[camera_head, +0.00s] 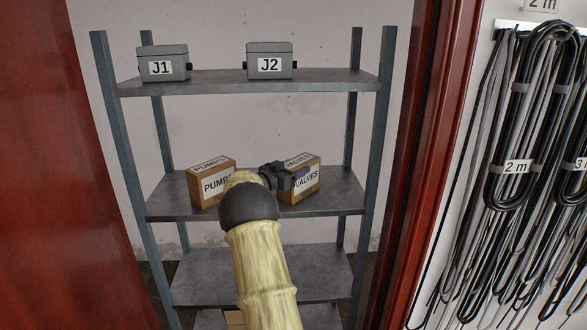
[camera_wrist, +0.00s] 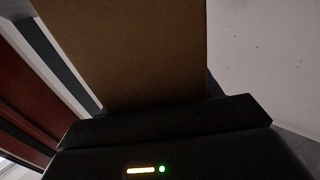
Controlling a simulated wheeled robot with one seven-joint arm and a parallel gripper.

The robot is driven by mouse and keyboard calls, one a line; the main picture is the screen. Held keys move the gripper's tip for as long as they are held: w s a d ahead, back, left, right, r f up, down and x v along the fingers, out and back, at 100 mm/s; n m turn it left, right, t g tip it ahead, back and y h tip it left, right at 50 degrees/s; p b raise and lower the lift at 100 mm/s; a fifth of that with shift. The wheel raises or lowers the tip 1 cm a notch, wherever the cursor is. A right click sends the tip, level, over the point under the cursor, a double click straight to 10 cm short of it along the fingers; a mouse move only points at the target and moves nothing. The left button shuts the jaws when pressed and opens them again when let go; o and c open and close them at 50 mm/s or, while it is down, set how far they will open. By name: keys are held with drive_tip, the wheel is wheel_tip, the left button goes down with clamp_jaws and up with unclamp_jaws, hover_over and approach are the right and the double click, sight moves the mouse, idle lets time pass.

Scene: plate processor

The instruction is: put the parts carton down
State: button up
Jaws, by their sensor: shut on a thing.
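A brown carton labelled VALVES (camera_head: 306,184) is at the right of the middle shelf. My gripper (camera_head: 288,178) is shut on this carton from its left front side and hides part of it. In the wrist view the carton's plain brown face (camera_wrist: 140,50) fills the upper middle, close against the black gripper body (camera_wrist: 165,123). The carton looks upright at shelf level, but I cannot tell whether its whole base rests on the shelf. A carton labelled PUMPS (camera_head: 214,184) stands to its left, partly hidden by my arm.
The grey shelf rack (camera_head: 335,198) has posts on both sides. Boxes labelled J1 (camera_head: 161,67) and J2 (camera_head: 270,66) stand on its top shelf. Red door frames flank the rack. Cables (camera_head: 530,120) hang at the right. The middle shelf is clear right of the VALVES carton.

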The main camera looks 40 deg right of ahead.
drive_tip(key=o, duration=1.4)
drive_tip(key=shift+f, duration=0.15)
drive_tip(key=shift+o, duration=0.2)
drive_tip(key=shift+r, duration=0.2)
drive_tip(key=shift+a+f, duration=0.1)
drive_tip(key=shift+a, duration=0.15)
drive_tip(key=s+a+b, duration=0.1)
drive_tip(key=a+b, duration=0.3)
drive_tip(key=a, duration=0.7)
drive_tip(key=shift+a+b, duration=0.25)
drive_tip(key=shift+b, duration=0.1)
